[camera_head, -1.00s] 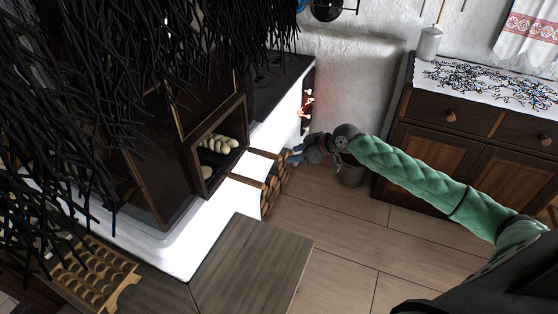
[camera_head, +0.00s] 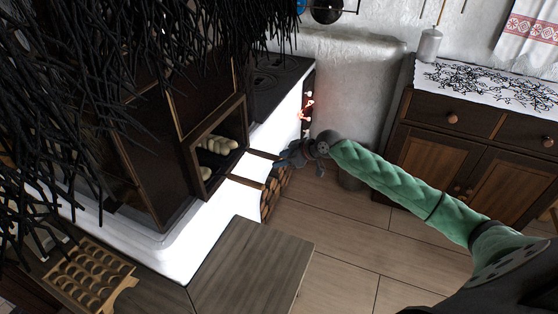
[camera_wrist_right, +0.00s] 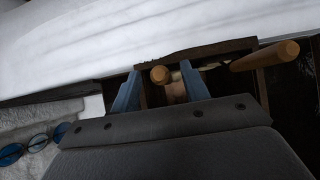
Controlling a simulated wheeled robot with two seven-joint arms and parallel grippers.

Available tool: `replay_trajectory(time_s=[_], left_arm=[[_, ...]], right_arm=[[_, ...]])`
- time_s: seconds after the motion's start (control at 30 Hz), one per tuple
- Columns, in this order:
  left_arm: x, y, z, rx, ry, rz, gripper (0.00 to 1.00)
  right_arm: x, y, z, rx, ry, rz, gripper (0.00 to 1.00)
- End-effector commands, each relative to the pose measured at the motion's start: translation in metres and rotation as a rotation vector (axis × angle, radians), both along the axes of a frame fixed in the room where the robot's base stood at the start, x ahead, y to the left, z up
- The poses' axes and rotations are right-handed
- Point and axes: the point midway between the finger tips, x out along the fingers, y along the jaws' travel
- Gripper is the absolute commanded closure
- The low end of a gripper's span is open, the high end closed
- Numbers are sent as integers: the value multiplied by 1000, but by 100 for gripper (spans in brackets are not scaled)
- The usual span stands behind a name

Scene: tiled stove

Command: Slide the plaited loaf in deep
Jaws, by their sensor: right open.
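A pale plaited loaf (camera_head: 220,146) lies inside the dark-framed oven opening (camera_head: 193,160), near its far side. Two wooden handles stick out of the opening toward the right: a far one (camera_head: 262,154) and a near one (camera_head: 247,181). My right gripper (camera_head: 284,159) is open at the outer end of the far handle. In the right wrist view its blue fingers (camera_wrist_right: 160,90) stand on either side of one round handle end (camera_wrist_right: 160,75); contact cannot be told. The other handle (camera_wrist_right: 265,56) shows to the right. The loaf is not clear there. My left gripper is not in view.
Another pale piece (camera_head: 206,173) lies at the opening's near side. Firewood (camera_head: 272,190) is stacked below the handles. A bucket (camera_head: 351,181) stands behind my right arm. A wooden table (camera_head: 250,265) is in front; the floor to its right is clear.

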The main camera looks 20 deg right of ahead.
Motion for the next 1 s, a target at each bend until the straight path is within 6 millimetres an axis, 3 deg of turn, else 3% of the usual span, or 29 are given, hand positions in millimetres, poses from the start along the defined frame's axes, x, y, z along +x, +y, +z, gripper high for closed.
replay_trajectory(time_s=[0.27,0.7,1.0], left_arm=[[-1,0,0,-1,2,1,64],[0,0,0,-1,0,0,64],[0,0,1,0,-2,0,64]], right_arm=[[0,0,0,0,0,0,56],[0,0,0,0,0,0,100],[5,4,1,2,-3,-1,100]])
